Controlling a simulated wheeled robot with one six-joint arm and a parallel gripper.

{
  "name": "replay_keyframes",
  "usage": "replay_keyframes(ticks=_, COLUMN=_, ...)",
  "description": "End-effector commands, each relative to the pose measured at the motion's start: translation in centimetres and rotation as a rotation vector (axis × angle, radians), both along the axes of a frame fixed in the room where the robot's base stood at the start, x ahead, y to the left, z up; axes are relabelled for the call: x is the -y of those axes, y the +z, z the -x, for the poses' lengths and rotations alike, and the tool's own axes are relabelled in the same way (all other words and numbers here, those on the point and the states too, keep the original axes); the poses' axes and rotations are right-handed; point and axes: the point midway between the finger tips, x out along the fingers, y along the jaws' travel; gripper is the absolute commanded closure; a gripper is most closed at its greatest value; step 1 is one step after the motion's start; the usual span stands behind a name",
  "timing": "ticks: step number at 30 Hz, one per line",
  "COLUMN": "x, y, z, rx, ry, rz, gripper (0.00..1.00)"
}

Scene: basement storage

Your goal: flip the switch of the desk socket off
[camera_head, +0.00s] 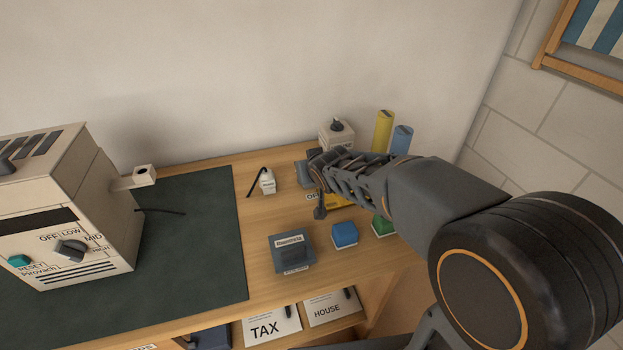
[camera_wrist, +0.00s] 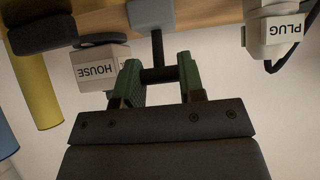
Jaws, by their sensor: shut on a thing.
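My gripper (camera_head: 314,168) reaches low over the back of the desk. In the wrist view its green-padded fingers (camera_wrist: 159,85) are shut on a dark crossbar handle (camera_wrist: 159,75). The handle sits on a stem running to a grey block (camera_wrist: 150,13) at the desk surface. The grey block also shows in the head view (camera_head: 303,173), beside the fingertips. No readable name marks a desk socket. A yellow plate with "OFF" (camera_head: 335,201) is partly hidden by my gripper, and a dark knob (camera_head: 320,212) stands by it. A white plug block (camera_head: 268,181) stands to the left; its "PLUG" label shows in the wrist view (camera_wrist: 284,45).
A white HOUSE box (camera_head: 337,137) with yellow (camera_head: 383,132) and blue cylinders (camera_head: 401,139) stands behind my arm. A grey labelled box (camera_head: 292,253), a blue block (camera_head: 344,235) and a green block (camera_head: 382,225) are in front.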

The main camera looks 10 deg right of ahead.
Motion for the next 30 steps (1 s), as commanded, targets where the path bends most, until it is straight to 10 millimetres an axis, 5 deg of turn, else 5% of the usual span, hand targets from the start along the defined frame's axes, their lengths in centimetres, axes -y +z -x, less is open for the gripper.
replay_keyframes(ticks=18, x=0.01, y=-0.06, z=0.11, rx=0.019, ry=0.000, rz=-0.004, gripper=0.88)
replay_keyframes(ticks=19, x=0.01, y=-0.06, z=0.11, rx=0.019, ry=0.000, rz=-0.004, gripper=0.62)
replay_keyframes(ticks=26, x=0.01, y=-0.05, z=0.10, rx=0.019, ry=0.000, rz=-0.004, gripper=0.40)
replay_keyframes(ticks=30, x=0.00, y=-0.05, z=0.10, rx=0.019, ry=0.000, rz=-0.004, gripper=0.38)
